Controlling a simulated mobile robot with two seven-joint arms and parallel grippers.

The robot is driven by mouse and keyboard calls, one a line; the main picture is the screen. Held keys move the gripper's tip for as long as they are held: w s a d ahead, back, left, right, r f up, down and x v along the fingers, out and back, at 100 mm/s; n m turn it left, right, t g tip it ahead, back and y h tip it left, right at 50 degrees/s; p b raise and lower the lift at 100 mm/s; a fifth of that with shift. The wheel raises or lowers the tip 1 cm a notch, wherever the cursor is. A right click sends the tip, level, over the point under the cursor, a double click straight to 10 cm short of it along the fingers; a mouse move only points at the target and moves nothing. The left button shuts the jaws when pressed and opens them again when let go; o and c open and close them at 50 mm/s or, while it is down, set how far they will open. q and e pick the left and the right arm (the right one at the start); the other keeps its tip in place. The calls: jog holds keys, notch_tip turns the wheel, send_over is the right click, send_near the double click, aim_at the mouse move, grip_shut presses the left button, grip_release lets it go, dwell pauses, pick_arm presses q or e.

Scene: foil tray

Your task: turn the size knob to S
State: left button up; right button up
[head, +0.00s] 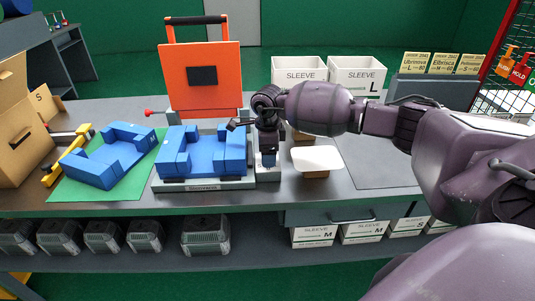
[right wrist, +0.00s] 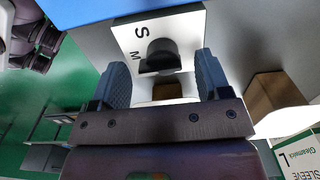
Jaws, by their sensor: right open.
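The size knob (right wrist: 162,52) is black and stands on a white dial panel (right wrist: 126,30) marked S and M in the right wrist view. I cannot tell which letter it points to. My right gripper (right wrist: 160,82) is open, with one finger on each side of the knob and no clear contact. In the head view, my right gripper (head: 268,158) reaches down at the right side of the grey press base (head: 205,185) and hides the knob. The press has blue blocks (head: 203,150) and a raised orange lid (head: 200,80). My left gripper is not seen.
A green mat (head: 75,190) with a blue block form (head: 110,155) lies to the left. An open cardboard box (head: 22,140) stands at the far left. A white card (head: 317,158) on a brown block is right of my gripper. SLEEVE boxes (head: 358,76) stand behind.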

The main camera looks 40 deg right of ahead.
jog(key=shift+f, duration=0.3)
jog(key=shift+c, duration=0.4)
jog(key=c, duration=0.8)
jog(key=shift+c, duration=0.2)
